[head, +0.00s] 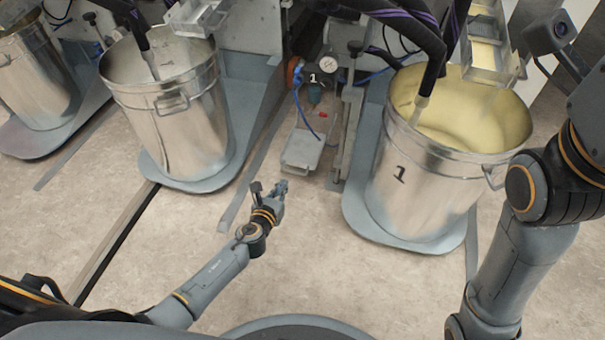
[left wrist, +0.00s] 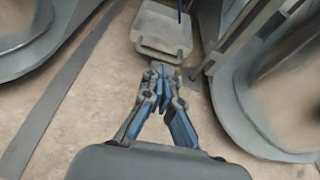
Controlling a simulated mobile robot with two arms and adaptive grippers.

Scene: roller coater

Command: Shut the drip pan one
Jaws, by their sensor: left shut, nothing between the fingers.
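The drip pan one (head: 302,152) is a small grey metal tray low between two steel drums. It sticks out toward me, below a unit marked 1. In the left wrist view the pan (left wrist: 162,28) lies straight ahead at the top, with a raised rim and a slot at its front. My left gripper (head: 281,187) is shut and empty, just in front of the pan and slightly left of it in the head view. In the left wrist view its fingertips (left wrist: 163,72) meet just short of the pan's front edge; I cannot tell whether they touch it. My right gripper is out of view.
A metal post (head: 349,125) stands right of the pan. Blue hoses hang above the pan. The floor (head: 300,235) in front is clear.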

